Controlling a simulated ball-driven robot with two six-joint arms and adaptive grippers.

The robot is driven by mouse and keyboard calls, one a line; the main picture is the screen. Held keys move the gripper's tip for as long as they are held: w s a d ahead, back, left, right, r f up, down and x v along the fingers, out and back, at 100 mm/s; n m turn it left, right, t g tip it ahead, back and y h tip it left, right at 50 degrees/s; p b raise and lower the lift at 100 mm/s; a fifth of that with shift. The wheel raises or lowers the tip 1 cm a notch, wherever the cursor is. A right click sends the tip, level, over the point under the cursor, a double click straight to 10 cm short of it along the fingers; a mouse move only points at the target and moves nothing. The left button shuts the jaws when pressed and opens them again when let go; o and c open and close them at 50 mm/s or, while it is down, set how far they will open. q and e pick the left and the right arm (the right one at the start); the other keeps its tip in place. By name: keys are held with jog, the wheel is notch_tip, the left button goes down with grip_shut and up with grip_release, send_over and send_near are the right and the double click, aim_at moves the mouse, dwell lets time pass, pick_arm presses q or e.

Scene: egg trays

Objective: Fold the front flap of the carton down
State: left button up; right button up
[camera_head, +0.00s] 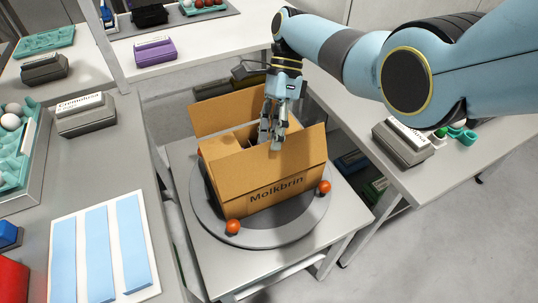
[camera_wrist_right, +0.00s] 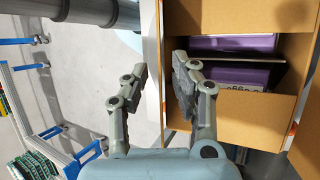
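The brown carton (camera_head: 270,190) stands on a round grey turntable (camera_head: 265,238), "Molkbrin" printed on its front. Its front flap (camera_head: 300,151) stands up above the printed face. A back flap (camera_head: 228,113) also stands up. In the right wrist view the carton (camera_wrist_right: 240,118) is open, with purple boxes (camera_wrist_right: 234,72) inside. My right gripper (camera_head: 271,142) is just behind the front flap's top edge, pointing down. In the wrist view its fingers (camera_wrist_right: 160,75) are apart, one over the carton's edge and one outside it. Whether they touch the flap I cannot tell. My left gripper is out of view.
Two orange balls (camera_head: 233,227) (camera_head: 324,187) sit on the turntable's rim. A left table (camera_head: 105,165) holds a board with blue strips (camera_head: 97,254) and a grey labelled box (camera_head: 86,116). A right table (camera_head: 452,160) holds another labelled box (camera_head: 403,143). Floor shows between the tables.

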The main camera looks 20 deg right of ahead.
jog(key=v, duration=0.5)
jog(key=shift+w+d+r, duration=0.15)
jog(key=shift+r, duration=0.2)
jog(key=shift+c, duration=0.2)
